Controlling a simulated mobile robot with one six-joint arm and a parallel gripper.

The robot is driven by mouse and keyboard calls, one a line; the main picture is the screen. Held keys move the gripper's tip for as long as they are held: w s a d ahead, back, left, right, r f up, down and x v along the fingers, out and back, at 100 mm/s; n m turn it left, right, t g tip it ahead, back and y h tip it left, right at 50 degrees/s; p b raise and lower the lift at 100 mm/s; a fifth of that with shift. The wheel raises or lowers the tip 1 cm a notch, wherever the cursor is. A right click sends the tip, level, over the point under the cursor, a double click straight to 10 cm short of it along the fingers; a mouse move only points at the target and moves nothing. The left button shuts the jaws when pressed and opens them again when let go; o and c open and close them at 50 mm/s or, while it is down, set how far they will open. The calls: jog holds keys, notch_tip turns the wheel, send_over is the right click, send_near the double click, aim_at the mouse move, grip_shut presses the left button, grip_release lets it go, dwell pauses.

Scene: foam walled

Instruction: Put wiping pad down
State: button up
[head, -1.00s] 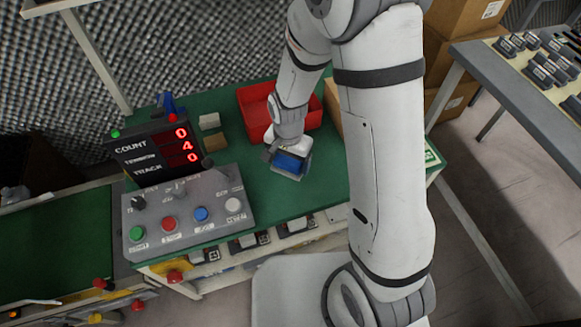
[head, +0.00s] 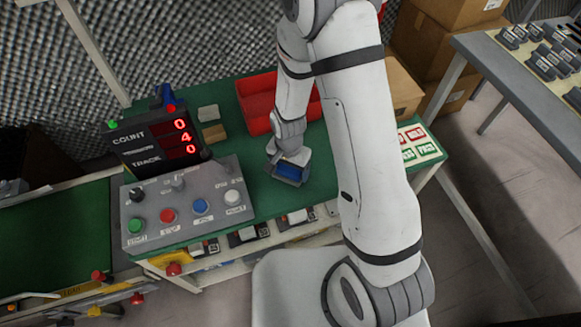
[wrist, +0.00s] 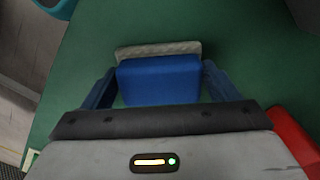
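The wiping pad is a blue block with a pale grey-beige layer along its far side; it shows in the wrist view (wrist: 160,80) between my two fingers. My gripper (wrist: 160,72) has its fingertips against or very near the pad's left and right sides. In the head view the blue pad (head: 290,172) is at the end of my gripper (head: 289,163), low over the green bench top (head: 255,200). I cannot tell whether the pad touches the bench.
A grey button panel (head: 187,208) and a red-digit counter display (head: 160,145) stand left of the gripper. A red bin (head: 258,108) is behind it. Coloured cards (head: 418,142) lie at the right end. Green surface around the pad is clear.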

jog(key=o, duration=0.4)
notch_tip(320, 180, up, 13)
jog(key=p, duration=0.2)
jog(key=s+d+r+n, duration=0.2)
jog(key=s+d+r, duration=0.2)
jog(key=r, duration=0.2)
jog(key=s+d+r+n+t, duration=0.1)
jog(key=s+d+r+n, duration=0.1)
jog(key=s+d+r, duration=0.2)
jog(key=s+d+r+n+t, duration=0.1)
jog(key=s+d+r, duration=0.2)
jog(key=r, duration=0.5)
jog(key=shift+s+d+n, duration=0.4)
jog(key=shift+d, duration=0.4)
jog(key=shift+t, duration=0.3)
jog(key=p+v, duration=0.1)
jog(key=v, duration=0.1)
jog(key=p+v, duration=0.1)
jog(key=p, duration=0.1)
jog(key=w+p+v, duration=0.1)
jog(key=p+v, duration=0.1)
jog(key=shift+s+r, duration=0.15)
jog(key=shift+r, duration=0.25)
